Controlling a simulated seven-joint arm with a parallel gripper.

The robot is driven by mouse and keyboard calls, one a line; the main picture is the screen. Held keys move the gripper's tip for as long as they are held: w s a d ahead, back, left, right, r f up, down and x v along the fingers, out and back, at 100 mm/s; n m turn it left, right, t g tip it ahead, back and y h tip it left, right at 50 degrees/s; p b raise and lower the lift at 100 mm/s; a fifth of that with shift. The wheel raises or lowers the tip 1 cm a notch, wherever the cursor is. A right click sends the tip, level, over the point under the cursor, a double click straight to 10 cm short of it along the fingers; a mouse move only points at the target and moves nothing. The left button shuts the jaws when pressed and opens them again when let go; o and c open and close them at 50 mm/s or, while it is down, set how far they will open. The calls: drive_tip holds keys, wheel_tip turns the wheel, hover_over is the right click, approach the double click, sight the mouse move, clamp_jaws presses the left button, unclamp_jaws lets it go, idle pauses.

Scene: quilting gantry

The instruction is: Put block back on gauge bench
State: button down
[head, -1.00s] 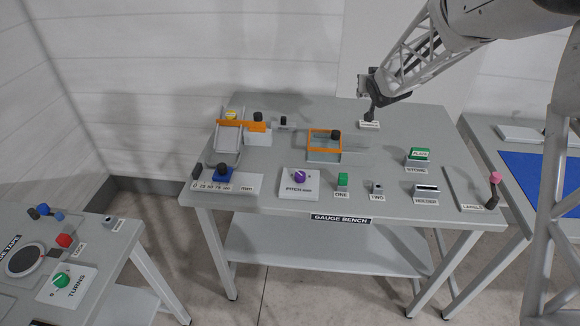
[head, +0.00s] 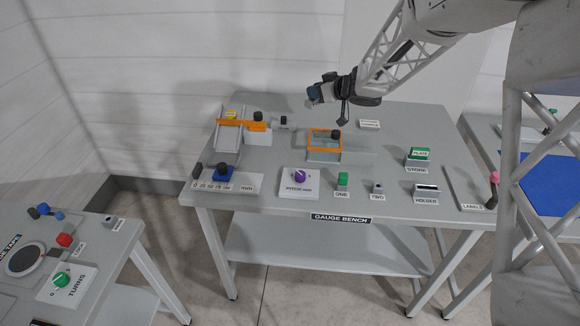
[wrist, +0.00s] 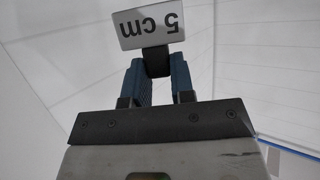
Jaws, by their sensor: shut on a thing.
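My gripper (wrist: 157,66) is shut on the dark stem of a light block marked "5 cm" (wrist: 149,27); the text reads upside down in the wrist view. In the head view my gripper (head: 313,94) is above the back of the grey gauge bench (head: 385,148), turned to the left, with the block apart from the bench top. The block is too small there to make out clearly. Below and right of the gripper is an orange frame with a dark knob (head: 324,144).

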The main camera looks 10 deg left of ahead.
drive_tip(key=s+a+f+n+g+y, duration=0.2)
drive_tip(key=s+a+f+n+g, duration=0.3)
drive_tip(key=s, duration=0.5)
drive_tip(key=shift+a+f+n+g, duration=0.15)
drive_tip(key=shift+a+n+g, duration=0.4)
drive_tip(key=shift+n+g, duration=0.55)
wheel_tip(320, 180, down, 6)
drive_tip(key=shift+f, duration=0.15)
drive_tip(key=shift+f, duration=1.85)
drive_tip(key=shift+f, duration=0.7)
